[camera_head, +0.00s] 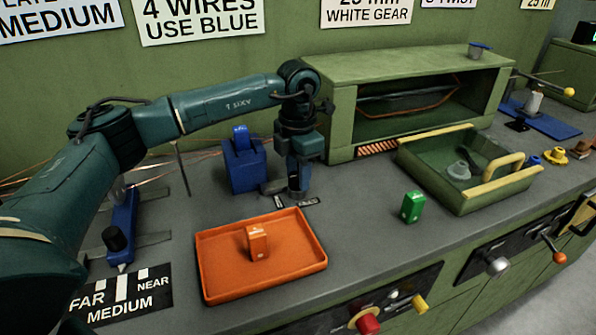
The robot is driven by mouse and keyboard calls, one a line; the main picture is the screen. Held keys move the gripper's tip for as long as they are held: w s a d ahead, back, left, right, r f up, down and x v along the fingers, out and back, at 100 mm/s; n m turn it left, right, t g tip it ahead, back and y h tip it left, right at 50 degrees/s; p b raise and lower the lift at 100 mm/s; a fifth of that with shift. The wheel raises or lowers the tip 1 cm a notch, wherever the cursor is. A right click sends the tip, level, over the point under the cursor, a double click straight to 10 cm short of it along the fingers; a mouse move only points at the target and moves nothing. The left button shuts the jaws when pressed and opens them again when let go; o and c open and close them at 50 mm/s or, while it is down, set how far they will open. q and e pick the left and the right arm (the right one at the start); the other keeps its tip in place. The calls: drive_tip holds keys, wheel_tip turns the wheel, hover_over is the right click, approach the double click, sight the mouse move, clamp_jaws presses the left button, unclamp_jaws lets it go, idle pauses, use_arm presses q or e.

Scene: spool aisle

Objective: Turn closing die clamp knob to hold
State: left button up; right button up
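My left arm comes in from the left, and my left gripper (297,188) points down at the worktop behind the orange tray. A dark grey knob or lever (273,187) lies low on the worktop, just left of the fingertips. Two small black labels (308,202) with white lettering lie in front of it, too small to read. A blue block-like fixture (243,162) stands behind and left of the knob. I cannot tell whether the fingers touch the knob or how far apart they are. My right gripper is not in view.
An orange tray (215,276) holds an orange block (257,242). A green block (412,207) stands right of it. A green open cabinet (343,115) and a green drawer-like tray (470,203) stand behind and right. A blue slide with a black knob (116,239) is at left.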

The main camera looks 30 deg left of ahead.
use_arm(q)
drive_tip(key=o, duration=0.4)
drive_tip(key=shift+r, duration=0.1)
wheel_tip(320, 180, up, 13)
drive_tip(key=shift+r, duration=0.1)
idle(0.3)
idle(0.4)
